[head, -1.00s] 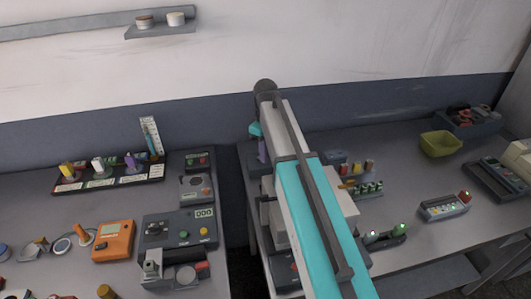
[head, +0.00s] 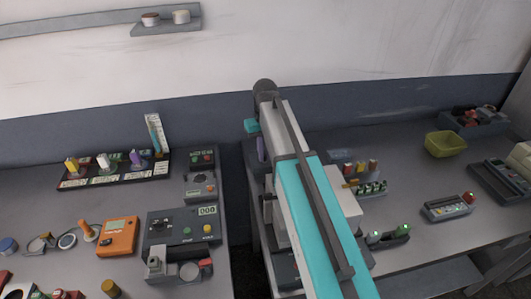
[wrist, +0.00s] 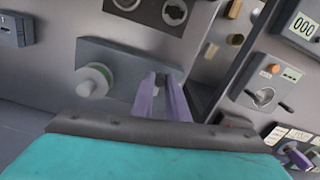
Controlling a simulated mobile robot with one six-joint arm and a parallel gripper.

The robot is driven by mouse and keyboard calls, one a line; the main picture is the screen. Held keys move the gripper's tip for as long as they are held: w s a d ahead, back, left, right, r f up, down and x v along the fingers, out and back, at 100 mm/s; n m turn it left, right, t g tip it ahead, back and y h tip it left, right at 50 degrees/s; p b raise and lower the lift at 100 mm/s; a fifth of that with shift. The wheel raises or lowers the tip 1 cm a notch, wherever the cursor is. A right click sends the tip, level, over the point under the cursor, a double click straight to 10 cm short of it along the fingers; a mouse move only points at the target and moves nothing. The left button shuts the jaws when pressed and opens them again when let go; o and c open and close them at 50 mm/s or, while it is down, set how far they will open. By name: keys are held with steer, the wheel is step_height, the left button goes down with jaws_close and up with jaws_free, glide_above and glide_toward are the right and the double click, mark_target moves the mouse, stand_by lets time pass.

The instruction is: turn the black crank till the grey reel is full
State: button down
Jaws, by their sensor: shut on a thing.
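In the wrist view, a grey winder block (wrist: 125,55) carries a pale grey reel (wrist: 85,87) with a green band on its left side. My gripper (wrist: 160,85) has two purple fingers reaching to the right part of this block. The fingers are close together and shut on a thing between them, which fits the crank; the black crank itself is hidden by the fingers. How full the reel is cannot be told. In the head view, my gripper (head: 260,150) is at the left end of the right bench, and my arm hides the winder and reel.
The left bench holds an orange meter (head: 117,237), a dark box with a 000 display (head: 207,211) and a rack of coloured handles (head: 112,172). The right bench holds a yellow-green bowl (head: 445,145) and a blue bin (head: 475,120). A gap separates the benches.

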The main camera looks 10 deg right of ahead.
mark_target(265, 155)
steer(key=shift+r, duration=0.1)
stand_by(0.3)
steer(key=c, duration=1.7)
jaws_free()
steer(key=shift+r+p, duration=4.25)
steer(key=shift+r, duration=2.6)
